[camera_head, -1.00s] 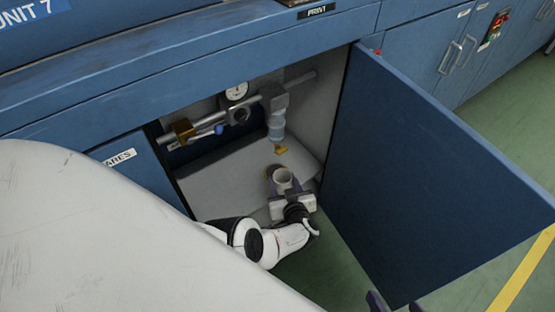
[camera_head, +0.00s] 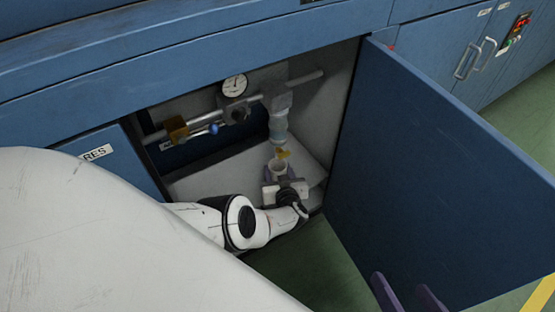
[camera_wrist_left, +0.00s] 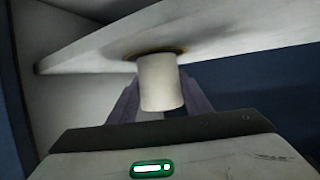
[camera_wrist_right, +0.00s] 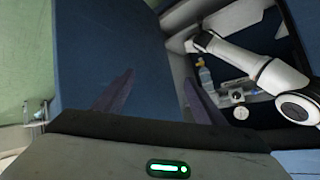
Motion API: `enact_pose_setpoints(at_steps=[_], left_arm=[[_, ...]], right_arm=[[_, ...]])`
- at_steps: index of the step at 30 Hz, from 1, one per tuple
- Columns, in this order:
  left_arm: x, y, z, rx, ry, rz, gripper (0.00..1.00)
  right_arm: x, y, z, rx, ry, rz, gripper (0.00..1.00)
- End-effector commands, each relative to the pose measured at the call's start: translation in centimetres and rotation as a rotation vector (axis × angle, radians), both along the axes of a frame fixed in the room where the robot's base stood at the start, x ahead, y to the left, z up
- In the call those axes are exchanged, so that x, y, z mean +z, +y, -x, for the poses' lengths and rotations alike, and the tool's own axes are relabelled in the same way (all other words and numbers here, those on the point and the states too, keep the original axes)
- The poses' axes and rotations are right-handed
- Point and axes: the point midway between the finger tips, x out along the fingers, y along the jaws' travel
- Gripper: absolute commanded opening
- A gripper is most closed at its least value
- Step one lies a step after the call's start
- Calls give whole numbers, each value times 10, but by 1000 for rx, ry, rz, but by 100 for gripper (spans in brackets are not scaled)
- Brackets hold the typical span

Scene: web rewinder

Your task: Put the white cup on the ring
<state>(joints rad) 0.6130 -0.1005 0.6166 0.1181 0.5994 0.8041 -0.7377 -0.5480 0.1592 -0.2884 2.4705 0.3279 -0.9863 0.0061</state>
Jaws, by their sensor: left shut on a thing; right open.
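The white cup (camera_head: 278,167) is held low inside the open cabinet, under the clear bluish filter bowl (camera_head: 278,125) and its yellow drain piece (camera_head: 283,154). My left gripper (camera_head: 279,174) is shut on the cup, one finger on each side; the cup also shows in the left wrist view (camera_wrist_left: 162,88). A thin yellow-brown ring (camera_wrist_left: 180,50) lies on the pale shelf (camera_wrist_left: 95,53) at the cup's far end. The cup hides most of the ring; I cannot tell whether they touch. My right gripper (camera_head: 402,282) is open and empty, outside the cabinet in front of the door.
The open blue door (camera_head: 440,170) stands to the right of the opening. Above the cup, a horizontal pipe (camera_head: 250,107) carries a gauge (camera_head: 235,86), a brass fitting (camera_head: 175,128) and a blue-handled valve (camera_head: 214,129). The green floor (camera_head: 310,265) in front is clear.

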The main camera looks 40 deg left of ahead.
Motion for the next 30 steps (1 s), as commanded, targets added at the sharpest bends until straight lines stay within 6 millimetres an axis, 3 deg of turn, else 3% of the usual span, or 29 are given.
enact_pose_setpoints(at_steps=[3, 4, 7, 20, 30], left_arm=[[2, 0, 0, 0, -1, -1, 23], [2, 0, 0, 0, -1, -1, 48], [2, 0, 0, 0, -1, -1, 63], [8, -7, 6, -1, 2, 1, 63], [36, -49, 48, -1, 2, 2, 63]], right_arm=[[1, 0, 0, 0, 1, 1, 64], [0, 0, 0, 0, 2, 1, 64], [0, 0, 0, 0, 1, 2, 64], [7, -3, 0, -2, 4, 22, 64], [-34, -31, 11, -1, 154, 213, 64]])
